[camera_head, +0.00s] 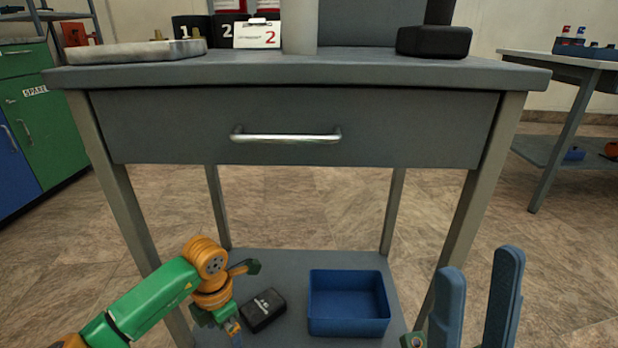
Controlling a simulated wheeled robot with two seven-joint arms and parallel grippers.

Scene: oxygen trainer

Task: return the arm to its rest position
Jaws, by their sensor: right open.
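My right gripper (476,298) is at the bottom right, in front of the table's right front leg. Its two blue fingers point up and stand apart, with nothing between them. My left arm, green and orange, comes in from the lower left. Its end, with the left gripper (234,328), hangs low in front of the lower shelf, left of a black box. Whether its fingers are open or shut is unclear.
A grey table (400,75) with a closed drawer (380,120) stands ahead. Its lower shelf (300,262) bears a blue bin (348,325) and a small black box (263,309). A green cabinet (50,125) is left and another table (590,60) right. Open floor lies between.

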